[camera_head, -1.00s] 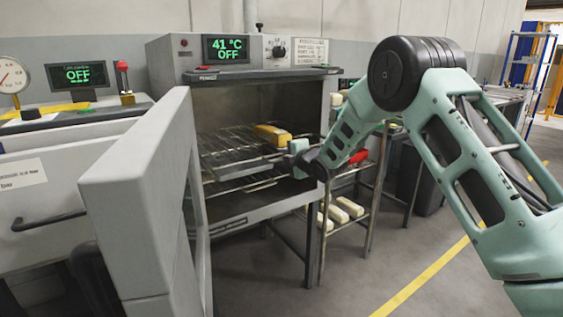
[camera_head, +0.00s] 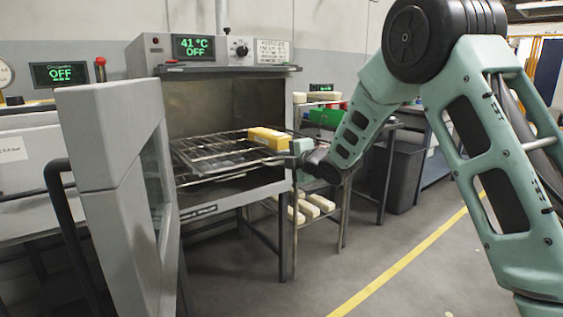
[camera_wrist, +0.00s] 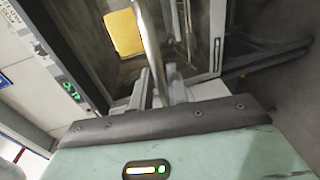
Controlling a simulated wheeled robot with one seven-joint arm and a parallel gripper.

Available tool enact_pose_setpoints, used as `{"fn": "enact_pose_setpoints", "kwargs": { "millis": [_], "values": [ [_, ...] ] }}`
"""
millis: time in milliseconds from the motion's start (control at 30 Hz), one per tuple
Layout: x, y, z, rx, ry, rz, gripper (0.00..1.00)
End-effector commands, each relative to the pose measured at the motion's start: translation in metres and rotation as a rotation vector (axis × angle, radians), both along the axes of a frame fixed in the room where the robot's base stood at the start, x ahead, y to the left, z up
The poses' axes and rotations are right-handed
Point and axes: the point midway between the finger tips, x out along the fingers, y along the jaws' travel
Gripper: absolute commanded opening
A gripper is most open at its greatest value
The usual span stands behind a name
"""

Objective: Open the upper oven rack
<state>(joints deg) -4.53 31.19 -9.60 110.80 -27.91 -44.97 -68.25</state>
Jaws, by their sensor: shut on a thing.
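The oven (camera_head: 215,70) stands with its door (camera_head: 115,140) swung open on the left. The upper oven rack (camera_head: 205,155) is a wire grid that sticks out toward the oven's front opening. A yellow block (camera_head: 268,138) lies on its right part and also shows in the wrist view (camera_wrist: 124,32). My gripper (camera_head: 290,156) is at the rack's front right corner. In the wrist view my gripper (camera_wrist: 160,92) is shut around a shiny metal bar (camera_wrist: 150,40) of the rack. The exact finger contact is partly hidden.
A shelf stand with pale blocks (camera_head: 318,203) stands right of the oven, with a green bin (camera_head: 325,117) behind. A dark bin (camera_head: 397,175) is further right. The open door takes up the left front. The floor (camera_head: 300,285) is clear at front right.

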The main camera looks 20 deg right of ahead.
Motion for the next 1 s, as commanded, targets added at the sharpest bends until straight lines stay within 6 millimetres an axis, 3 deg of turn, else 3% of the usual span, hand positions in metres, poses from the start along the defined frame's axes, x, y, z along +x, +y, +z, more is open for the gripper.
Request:
{"fn": "enact_pose_setpoints", "kwargs": {
  "millis": [33, 500, 533, 567, 1000],
  "values": [
    [-0.0043, -0.0004, -0.0129, -0.006, 0.026, 0.000, 0.00],
    [-0.0065, -0.0006, -0.0121, -0.007, 0.026, 0.001, 0.00],
    [-0.0066, -0.0006, -0.0122, -0.007, 0.027, 0.001, 0.25],
    [-0.0064, -0.0005, -0.0120, -0.007, 0.027, 0.001, 0.31],
    [-0.0053, -0.0005, -0.0063, -0.003, 0.016, 0.000, 0.31]
  ]
}}
